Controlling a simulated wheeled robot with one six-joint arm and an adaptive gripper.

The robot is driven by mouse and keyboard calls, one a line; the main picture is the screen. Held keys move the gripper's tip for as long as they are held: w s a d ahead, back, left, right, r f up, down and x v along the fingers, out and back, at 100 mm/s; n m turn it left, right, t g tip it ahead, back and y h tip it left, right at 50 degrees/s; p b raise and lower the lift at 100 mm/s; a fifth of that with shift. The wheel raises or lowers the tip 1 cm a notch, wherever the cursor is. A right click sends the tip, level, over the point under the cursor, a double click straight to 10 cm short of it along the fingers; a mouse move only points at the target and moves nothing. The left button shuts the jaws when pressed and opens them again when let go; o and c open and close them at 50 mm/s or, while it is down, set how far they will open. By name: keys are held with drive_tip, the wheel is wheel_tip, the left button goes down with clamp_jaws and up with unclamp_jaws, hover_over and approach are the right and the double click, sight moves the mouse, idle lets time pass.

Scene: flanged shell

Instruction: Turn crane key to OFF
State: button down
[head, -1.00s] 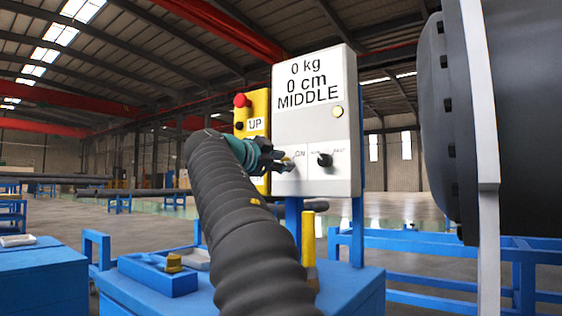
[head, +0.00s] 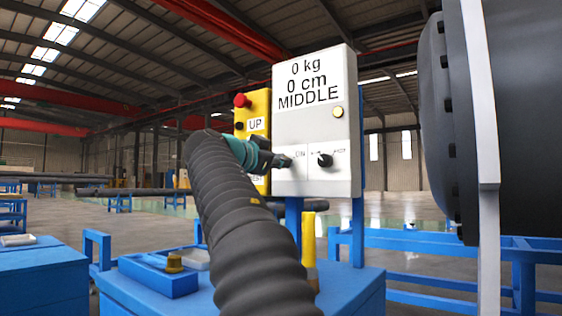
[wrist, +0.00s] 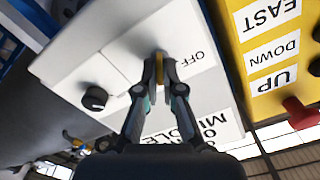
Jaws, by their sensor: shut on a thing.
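The white control box (head: 316,128) stands upright in the head view and reads "0 kg 0 cm MIDDLE". My gripper (head: 286,162) is at its lower left, beside the "ON" label. In the wrist view my gripper (wrist: 160,60) is shut on the crane key (wrist: 159,70), a small brass-coloured piece between the fingertips at the panel face. The "OFF" label (wrist: 193,58) shows upside down, just right of the fingertips. The fingers hide most of the key, so its exact angle is hard to tell.
A black selector knob (head: 325,160) sits to the right of the key. A yellow pendant (head: 257,110) with a red button stands close behind at the left. A yellow post (head: 309,250) rises from the blue bench (head: 345,290) below. A large dark flanged shell (head: 440,130) is at the right.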

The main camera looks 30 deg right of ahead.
drive_tip(key=n+p, duration=0.2)
drive_tip(key=n, duration=0.5)
drive_tip(key=n+p, duration=0.2)
drive_tip(key=n, duration=0.5)
drive_tip(key=shift+w+a+n, duration=0.1)
drive_tip(key=shift+w+n, duration=0.1)
drive_tip(key=shift+n, duration=0.2)
drive_tip(key=c, duration=1.3)
unclamp_jaws()
